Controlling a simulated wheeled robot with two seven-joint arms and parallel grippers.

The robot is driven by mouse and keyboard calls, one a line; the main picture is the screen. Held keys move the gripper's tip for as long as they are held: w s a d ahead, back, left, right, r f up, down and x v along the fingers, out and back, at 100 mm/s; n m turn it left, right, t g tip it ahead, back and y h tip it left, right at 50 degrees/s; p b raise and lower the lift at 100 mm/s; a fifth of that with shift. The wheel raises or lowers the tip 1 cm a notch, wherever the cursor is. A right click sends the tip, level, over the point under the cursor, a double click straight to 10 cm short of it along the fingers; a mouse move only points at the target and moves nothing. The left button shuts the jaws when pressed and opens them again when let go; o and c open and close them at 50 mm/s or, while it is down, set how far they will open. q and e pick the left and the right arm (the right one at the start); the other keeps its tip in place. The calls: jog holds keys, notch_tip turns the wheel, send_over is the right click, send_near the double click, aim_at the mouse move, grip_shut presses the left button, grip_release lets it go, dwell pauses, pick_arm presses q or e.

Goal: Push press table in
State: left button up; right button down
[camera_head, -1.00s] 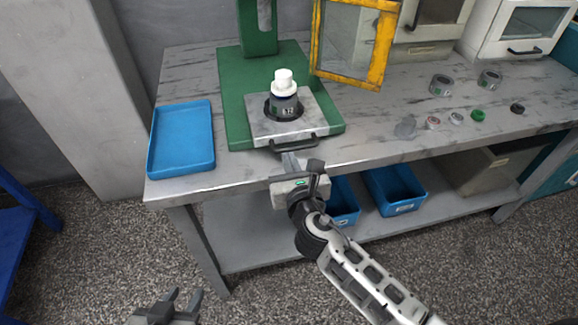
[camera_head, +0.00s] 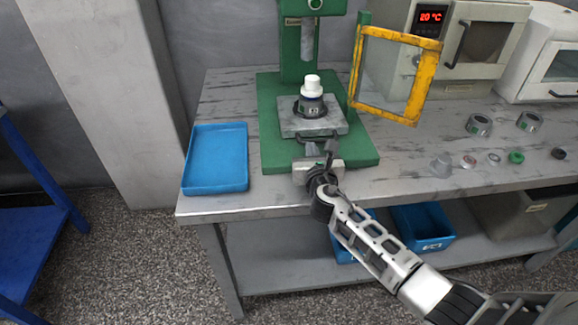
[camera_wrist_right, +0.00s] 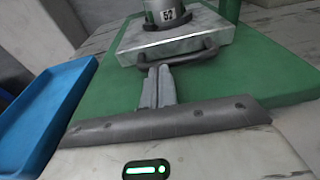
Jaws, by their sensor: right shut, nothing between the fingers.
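The press table (camera_head: 331,127) is a grey metal plate with a dark front handle (camera_head: 318,139), on the green press base (camera_head: 360,157). A dark cylinder with a white top (camera_head: 311,100) stands upright on it. My right gripper (camera_head: 313,150) is shut and empty, with its fingertips at the handle. The plate (camera_wrist_right: 170,38) lies just beyond. My left gripper is not in view.
A blue tray (camera_head: 217,160) lies left of the press. An open yellow-framed guard door (camera_head: 394,75) stands to the right. Several small rings and parts, including a green ring (camera_head: 516,157), lie further right. Blue bins (camera_head: 422,226) sit on the shelf below.

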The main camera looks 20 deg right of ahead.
jog(key=shift+w+d, duration=0.1)
jog(key=shift+w, duration=0.05)
jog(key=p+v, duration=0.1)
jog(key=v, duration=1.5)
jog(key=s+a+f+m+g+y, duration=0.3)
jog(key=s+f+m, duration=0.3)
jog(key=m, duration=0.9)
jog(key=s+a+f+m+g+y, duration=0.2)
jog(key=s+f+m, duration=0.3)
jog(key=s+m, duration=0.4)
jog(key=a+m+y, duration=0.1)
jog(key=m, duration=0.5)
jog(key=shift+s+a+f+m+g, duration=0.35)
jog(key=shift+a+f+m+g, duration=0.05)
